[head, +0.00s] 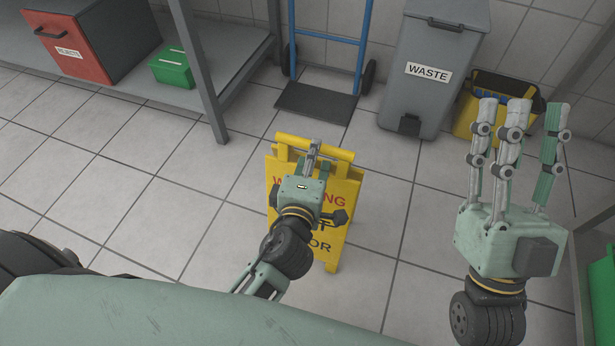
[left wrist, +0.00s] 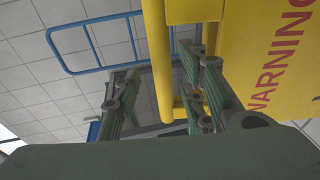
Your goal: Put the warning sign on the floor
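The yellow warning sign (head: 335,222) is upright in the middle of the head view, above or on the tiled floor; I cannot tell if its feet touch the tiles. My left gripper (head: 312,158) is at its top bar and hides part of its front. In the left wrist view, the sign (left wrist: 262,65) fills the right side. The left gripper's fingers (left wrist: 165,85) are spread, with a yellow bar passing between them and a gap showing on one side. My right gripper (head: 520,120) is open and empty at the right, fingers pointing up.
A grey waste bin (head: 432,70) and a blue hand truck (head: 330,40) stand behind the sign. A yellow bucket (head: 480,125) is beside the bin. A metal shelf (head: 130,95) holds a red-fronted box (head: 68,50) and a green box (head: 172,72). Floor (head: 120,170) left of the sign is clear.

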